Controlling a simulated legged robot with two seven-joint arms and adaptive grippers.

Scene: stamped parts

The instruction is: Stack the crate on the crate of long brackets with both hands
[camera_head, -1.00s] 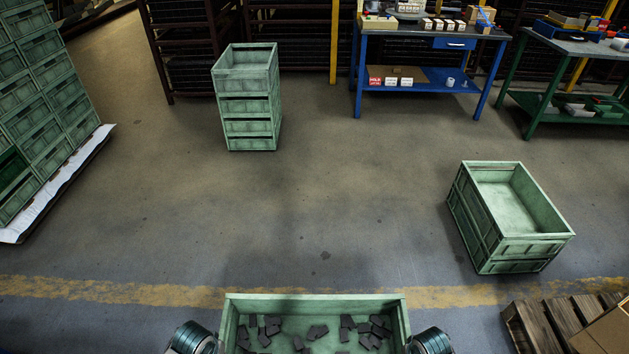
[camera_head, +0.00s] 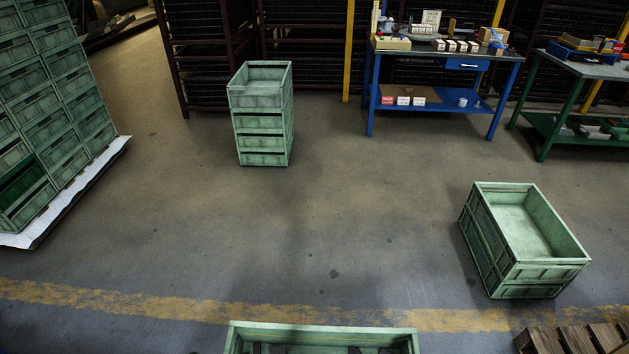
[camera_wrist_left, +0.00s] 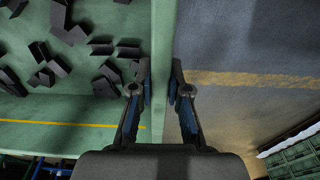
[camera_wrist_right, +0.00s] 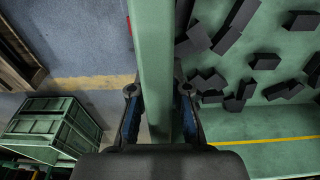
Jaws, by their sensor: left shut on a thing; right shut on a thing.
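A green crate (camera_head: 320,338) with dark bracket pieces inside shows at the bottom edge of the head view, mostly cut off. In the left wrist view my left gripper (camera_wrist_left: 160,92) is shut on this crate's wall (camera_wrist_left: 162,50). In the right wrist view my right gripper (camera_wrist_right: 158,92) is shut on the opposite wall (camera_wrist_right: 152,40). Both grippers are out of the head view. Several dark brackets (camera_wrist_right: 265,62) lie loose on the crate floor. Which standing crate holds long brackets I cannot tell.
A green crate stack (camera_head: 262,115) stands at the back. Another open green stack (camera_head: 525,240) stands at right and looks empty. Crates on a white-edged pallet (camera_head: 75,190) fill the left. A wooden pallet (camera_head: 575,340) is at lower right. A blue workbench (camera_head: 445,90) stands behind. The middle floor is clear.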

